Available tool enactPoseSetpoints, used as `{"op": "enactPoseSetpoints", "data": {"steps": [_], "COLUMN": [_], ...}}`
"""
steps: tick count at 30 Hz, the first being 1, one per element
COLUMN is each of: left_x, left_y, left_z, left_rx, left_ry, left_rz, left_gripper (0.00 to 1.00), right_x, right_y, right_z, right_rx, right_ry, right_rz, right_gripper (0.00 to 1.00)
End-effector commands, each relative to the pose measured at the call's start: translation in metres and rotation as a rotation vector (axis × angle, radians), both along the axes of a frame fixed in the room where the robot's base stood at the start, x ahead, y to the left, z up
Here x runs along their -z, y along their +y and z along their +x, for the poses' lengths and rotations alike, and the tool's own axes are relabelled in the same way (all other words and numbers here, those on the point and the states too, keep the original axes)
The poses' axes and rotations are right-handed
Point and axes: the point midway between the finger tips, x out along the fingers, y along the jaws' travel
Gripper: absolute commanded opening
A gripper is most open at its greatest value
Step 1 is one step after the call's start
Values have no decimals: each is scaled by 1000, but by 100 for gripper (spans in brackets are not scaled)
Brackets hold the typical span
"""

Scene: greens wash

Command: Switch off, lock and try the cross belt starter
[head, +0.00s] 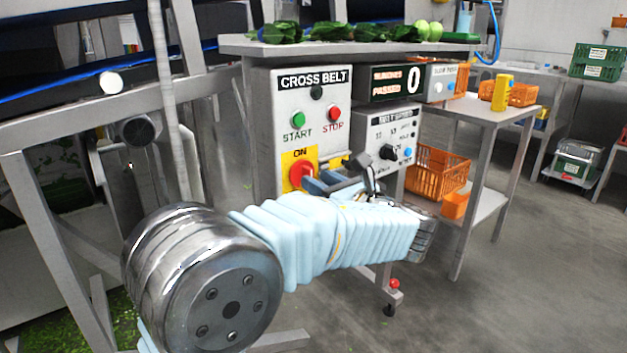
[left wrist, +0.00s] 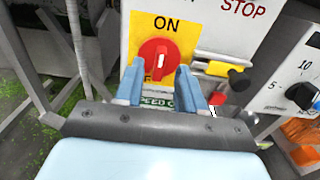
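The cross belt starter (head: 315,100) is a pale box with a green START button (head: 298,120) and a red STOP button (head: 334,114). Below them a red rotary switch (head: 301,174) sits on a yellow plate; it also shows in the left wrist view (left wrist: 152,66). Its white mark stands upright, toward the word ON. My left gripper (left wrist: 159,74) is open, its blue fingers apart at the lower sides of the knob; I cannot tell whether they touch it. In the head view the left gripper (head: 318,184) partly hides the starter's lower part. My right gripper is not in view.
A yellow piece with a dark end (left wrist: 222,69) sticks out right of the switch, near the right finger. A small red item (left wrist: 215,98) is below it. The belt speed box (head: 387,140) is close on the right. Orange crates (head: 437,172) stand beyond.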

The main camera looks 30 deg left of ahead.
Motion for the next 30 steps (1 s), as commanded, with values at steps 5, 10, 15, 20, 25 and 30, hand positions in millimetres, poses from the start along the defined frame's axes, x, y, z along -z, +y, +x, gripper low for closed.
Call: {"op": "enactPoseSetpoints", "data": {"steps": [5,10,15,20,25,30], "left_x": [0,0,0,0,0,0], "left_y": [20,26,26,25,25,25], "left_z": [9,11,11,11,11,11], "left_rx": [0,1,1,1,1,1], "left_ry": [-1,-1,-1,-1,-1,-2], "left_rz": [-1,0,-1,-1,-1,-2], "left_gripper": [39,39,39,19,0,0], "right_x": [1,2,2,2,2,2], "right_y": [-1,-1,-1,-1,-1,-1], "right_z": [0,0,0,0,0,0], "right_rx": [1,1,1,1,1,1], "right_ry": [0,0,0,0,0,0], "right_rz": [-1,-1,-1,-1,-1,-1], "right_gripper": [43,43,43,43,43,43]}}
